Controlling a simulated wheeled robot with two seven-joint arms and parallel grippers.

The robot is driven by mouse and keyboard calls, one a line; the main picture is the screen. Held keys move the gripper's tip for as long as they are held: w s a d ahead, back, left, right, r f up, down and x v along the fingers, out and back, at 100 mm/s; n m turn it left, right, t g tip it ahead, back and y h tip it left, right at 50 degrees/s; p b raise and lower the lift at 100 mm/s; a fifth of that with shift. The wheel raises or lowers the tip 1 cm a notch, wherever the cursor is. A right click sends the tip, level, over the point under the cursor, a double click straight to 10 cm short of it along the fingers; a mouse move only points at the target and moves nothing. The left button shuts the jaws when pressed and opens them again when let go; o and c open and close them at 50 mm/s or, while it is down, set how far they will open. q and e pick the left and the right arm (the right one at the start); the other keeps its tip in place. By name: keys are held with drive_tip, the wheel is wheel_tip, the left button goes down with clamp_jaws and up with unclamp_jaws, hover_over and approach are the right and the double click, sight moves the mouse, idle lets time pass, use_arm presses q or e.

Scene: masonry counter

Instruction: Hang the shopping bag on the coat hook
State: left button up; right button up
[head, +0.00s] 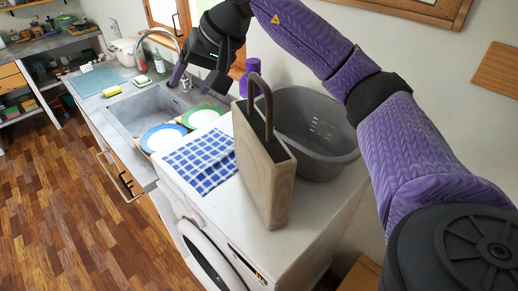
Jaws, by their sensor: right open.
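The shopping bag (262,167) is a beige upright bag with a dark brown looped handle (263,100). It stands on the white top of a washing machine. My right gripper (194,80) is open and empty, over the sink's right end, up and to the left of the bag's handle and apart from it. My purple right arm reaches in from the right, behind and above the bag. My left gripper is not in view. No coat hook can be made out.
A grey plastic basin (318,135) stands right behind the bag. A blue checked cloth (200,162) lies to its left. Plates (163,138) sit by the sink (150,103), with a curved tap behind. A purple bottle (252,66) is near my gripper. Wooden floor at left is clear.

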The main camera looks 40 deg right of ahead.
sight(260, 80)
drive_tip(key=s+d+r+h, duration=0.1)
drive_tip(key=d+h, duration=0.1)
drive_tip(key=d, duration=0.2)
drive_tip(key=s+d+r+h, duration=0.2)
drive_tip(key=d, duration=0.2)
drive_tip(key=s+d+r+g+h, duration=0.1)
drive_tip(key=s+d+r+h, duration=0.1)
drive_tip(key=d, duration=0.3)
drive_tip(key=shift+n, duration=0.3)
drive_tip(key=x, duration=0.6)
drive_tip(key=p+x, duration=0.1)
drive_tip(key=x, duration=0.2)
drive_tip(key=shift+s+a+f, duration=0.2)
drive_tip(key=shift+a+f, duration=0.2)
clamp_jaws()
drive_tip(key=shift+r, duration=0.1)
